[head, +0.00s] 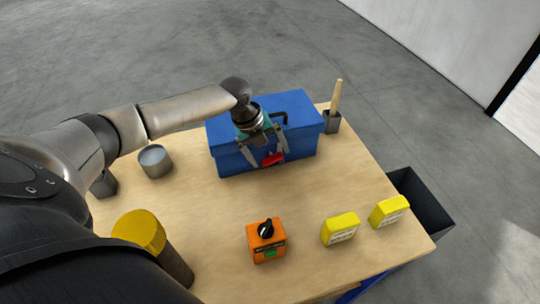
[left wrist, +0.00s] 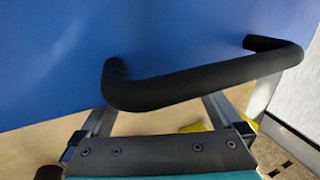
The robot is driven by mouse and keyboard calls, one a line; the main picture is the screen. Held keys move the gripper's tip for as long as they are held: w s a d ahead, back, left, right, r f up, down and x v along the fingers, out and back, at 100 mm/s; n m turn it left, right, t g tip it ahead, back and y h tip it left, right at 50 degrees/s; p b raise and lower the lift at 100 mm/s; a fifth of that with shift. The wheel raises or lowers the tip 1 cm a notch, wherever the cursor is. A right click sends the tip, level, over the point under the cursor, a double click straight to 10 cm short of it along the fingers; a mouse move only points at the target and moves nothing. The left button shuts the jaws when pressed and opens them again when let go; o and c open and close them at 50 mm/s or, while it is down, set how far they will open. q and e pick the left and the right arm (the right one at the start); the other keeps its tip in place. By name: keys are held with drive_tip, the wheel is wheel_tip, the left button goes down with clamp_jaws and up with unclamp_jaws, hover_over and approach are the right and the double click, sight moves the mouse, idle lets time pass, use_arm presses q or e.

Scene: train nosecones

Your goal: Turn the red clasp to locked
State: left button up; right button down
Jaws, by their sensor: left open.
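The red clasp (head: 272,159) is on the front face of a blue toolbox (head: 235,162), just under the lid edge. It looks tilted, and I cannot tell its exact setting. My left gripper (head: 269,158) reaches down over the lid from above. Its fingers are open, one on each side of the clasp in the head view; I cannot tell whether they touch it. In the left wrist view the black lid handle (left wrist: 205,82) crosses in front of the blue lid (left wrist: 190,35) and hides part of the fingers. The clasp does not show there. My right gripper is not in view.
On the wooden table (head: 210,215) stand an orange box with a black knob (head: 266,240), two yellow boxes (head: 340,229) (head: 388,212), a grey round tin (head: 155,161), a yellow-topped cylinder (head: 140,230) and a brush holder (head: 331,122). A dark bin (head: 425,205) sits beyond the right edge.

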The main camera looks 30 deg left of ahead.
use_arm(q)
drive_tip(key=shift+x, duration=0.8)
drive_tip(key=shift+c, duration=0.2)
drive_tip(key=c, duration=1.3)
drive_tip(key=shift+o, duration=0.2)
drive_tip(key=shift+w+d+r+g+y+p, duration=0.2)
drive_tip(key=shift+r+g+y+p, duration=0.1)
drive_tip(key=shift+g+y+p, duration=0.35)
drive_tip(key=shift+g, duration=0.25)
drive_tip(key=shift+w+f+g+y+p, duration=0.1)
drive_tip(key=shift+f+g+y+p, duration=0.15)
drive_tip(key=shift+g+y, duration=0.4)
